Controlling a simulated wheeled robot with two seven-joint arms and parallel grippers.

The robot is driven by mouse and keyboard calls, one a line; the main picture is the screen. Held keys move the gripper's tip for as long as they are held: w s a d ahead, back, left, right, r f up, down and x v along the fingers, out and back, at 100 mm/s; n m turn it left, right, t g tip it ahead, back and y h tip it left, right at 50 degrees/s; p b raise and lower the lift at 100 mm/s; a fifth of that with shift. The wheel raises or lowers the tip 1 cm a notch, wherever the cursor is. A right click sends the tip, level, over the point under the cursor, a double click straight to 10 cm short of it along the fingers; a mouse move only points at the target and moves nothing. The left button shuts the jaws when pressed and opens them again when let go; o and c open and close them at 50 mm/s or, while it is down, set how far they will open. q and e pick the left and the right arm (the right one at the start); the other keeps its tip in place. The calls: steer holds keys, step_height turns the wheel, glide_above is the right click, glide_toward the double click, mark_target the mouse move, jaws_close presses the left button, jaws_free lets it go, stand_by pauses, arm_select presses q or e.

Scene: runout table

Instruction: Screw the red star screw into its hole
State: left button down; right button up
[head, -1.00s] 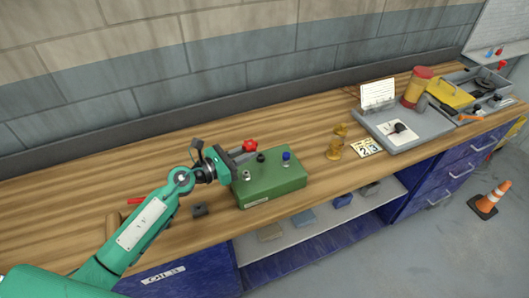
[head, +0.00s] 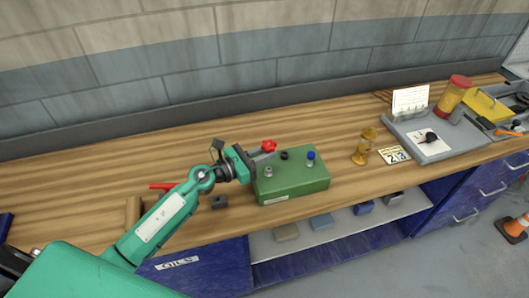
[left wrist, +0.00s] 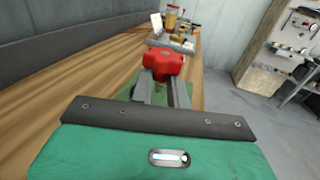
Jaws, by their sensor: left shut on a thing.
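The red star screw (head: 268,146) shows its lobed head at the far left corner of the green block (head: 290,186). My left gripper (head: 259,157) is shut on it, coming in from the left. In the left wrist view the red head (left wrist: 164,62) stands between and above the two fingers (left wrist: 164,90), with green of the block behind. The screw's shank and its hole are hidden, so I cannot tell whether the screw is in the hole. The block also carries a silver part (head: 268,172), a black part (head: 284,155) and a blue-topped part (head: 310,157). My right gripper is not in view.
A small dark block (head: 219,202) and a red-handled tool (head: 162,186) lie near my left arm. Brass-coloured parts (head: 362,150), number cards (head: 394,155) and a grey tray (head: 440,152) stand to the right. The wall runs behind the table.

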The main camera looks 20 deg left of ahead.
arm_select(q)
steer(key=b, duration=0.3)
glide_above(264, 175)
steer(key=shift+f, duration=2.1)
steer(key=shift+b, duration=0.4)
steer(key=shift+f+b, duration=1.5)
steer(key=shift+b, duration=0.15)
steer(key=c, duration=1.3)
jaws_free()
